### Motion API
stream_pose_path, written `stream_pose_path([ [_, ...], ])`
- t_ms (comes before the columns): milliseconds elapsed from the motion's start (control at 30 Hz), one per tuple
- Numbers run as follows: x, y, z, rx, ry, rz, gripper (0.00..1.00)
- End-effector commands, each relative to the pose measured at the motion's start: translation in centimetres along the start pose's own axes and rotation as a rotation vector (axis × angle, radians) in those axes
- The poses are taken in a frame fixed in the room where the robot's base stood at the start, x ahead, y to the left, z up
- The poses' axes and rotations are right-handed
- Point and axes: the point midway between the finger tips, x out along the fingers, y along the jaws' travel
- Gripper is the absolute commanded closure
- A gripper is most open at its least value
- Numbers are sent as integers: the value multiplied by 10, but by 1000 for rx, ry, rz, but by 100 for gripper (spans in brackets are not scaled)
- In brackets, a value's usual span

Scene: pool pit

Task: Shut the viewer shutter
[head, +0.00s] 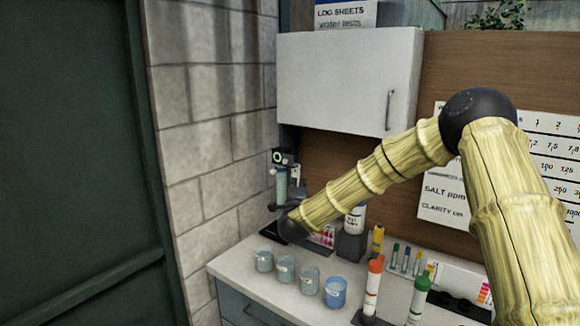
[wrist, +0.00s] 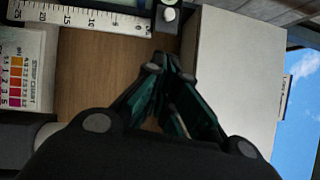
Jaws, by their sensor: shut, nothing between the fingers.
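The viewer (head: 284,158) is a small dark device with a white-ringed round opening, standing against the tiled wall at the back left of the counter. A pale greenish cylinder shows just below that opening. In the wrist view, a dark part with a pale round knob (wrist: 169,14) shows at the top, ahead of my fingers; it looks like part of the viewer. I cannot tell how the shutter stands. My gripper (wrist: 174,70) is shut and empty, with its fingertips short of the dark part. In the head view my arm's end reaches down beside the viewer, and the fingers are not clear.
Several small cups (head: 309,279) line the counter's front left. A red-capped bottle (head: 373,287) and a green-capped bottle (head: 419,297) stand nearer my arm. A white wall cabinet (head: 345,80) hangs above. A ruler (wrist: 85,18) and a colour chart (wrist: 28,70) show in the wrist view.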

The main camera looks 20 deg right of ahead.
Motion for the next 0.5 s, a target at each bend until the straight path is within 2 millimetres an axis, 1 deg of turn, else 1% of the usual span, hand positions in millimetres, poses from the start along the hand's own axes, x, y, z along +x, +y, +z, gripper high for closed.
stream_pose_path([
  [167,22,-4,-2,-2,3,-1,100],
  [500,78,-4,-2,-4,2,0,100],
])
